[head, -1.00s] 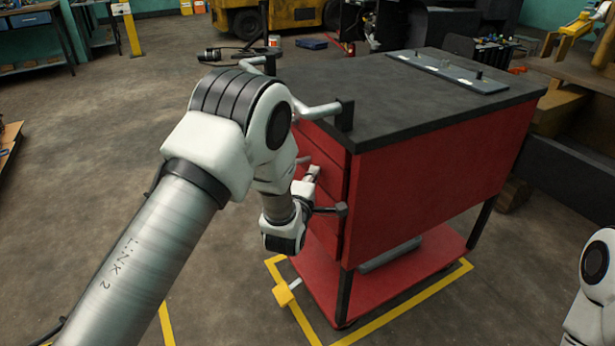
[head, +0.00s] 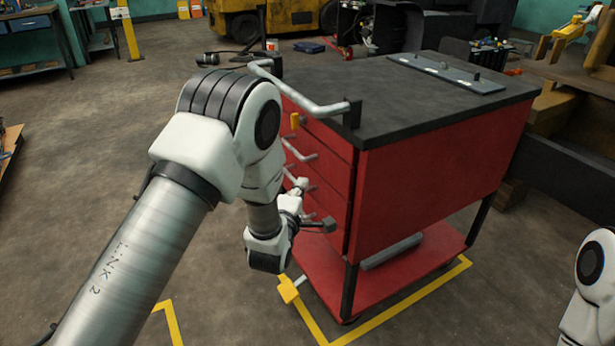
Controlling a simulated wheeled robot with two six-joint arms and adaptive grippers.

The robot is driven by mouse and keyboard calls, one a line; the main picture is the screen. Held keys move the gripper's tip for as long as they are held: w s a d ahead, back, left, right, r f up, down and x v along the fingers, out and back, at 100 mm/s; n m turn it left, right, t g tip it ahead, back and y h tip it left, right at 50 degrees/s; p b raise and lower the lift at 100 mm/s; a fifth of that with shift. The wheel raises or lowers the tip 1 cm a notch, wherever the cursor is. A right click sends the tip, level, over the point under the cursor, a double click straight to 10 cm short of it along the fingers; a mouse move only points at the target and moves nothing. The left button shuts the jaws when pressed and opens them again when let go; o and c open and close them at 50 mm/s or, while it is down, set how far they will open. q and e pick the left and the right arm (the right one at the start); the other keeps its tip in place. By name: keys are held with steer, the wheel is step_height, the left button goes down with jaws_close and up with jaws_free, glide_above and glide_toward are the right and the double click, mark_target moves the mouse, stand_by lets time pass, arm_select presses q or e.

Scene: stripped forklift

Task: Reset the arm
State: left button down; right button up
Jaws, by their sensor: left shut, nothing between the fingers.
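My left arm reaches in from the left, its elbow in front of the left side of a red tool cart (head: 430,185) with a dark top. My left gripper (head: 328,225) is dark and small, low beside the cart's drawer fronts. It looks shut with nothing visible in it; whether it touches the drawers I cannot tell. The drawers (head: 325,170) look closed, with light bar handles, partly hidden by my arm. Only a white part of my right arm shows at the right edge; its gripper is out of view.
A grey push handle (head: 305,98) sticks out from the cart's left end. Yellow floor tape (head: 400,308) runs around the cart's base. A yellow forklift (head: 290,15) stands at the back. A workbench (head: 30,40) is at the back left.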

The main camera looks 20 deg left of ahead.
arm_select(q)
steer(key=s+a+f+m+g+h, duration=0.15)
steer(key=s+f+m+g, duration=0.9)
steer(key=s+f, duration=1.85)
steer(key=s+m+g, duration=0.8)
steer(key=s, duration=0.4)
step_height(320, 180, up, 21)
steer(key=p, duration=2.1)
steer(key=shift+w+d+f, duration=0.15)
steer(key=shift+w+d, duration=0.05)
steer(key=shift+d, duration=0.1)
steer(key=shift+t, duration=0.25)
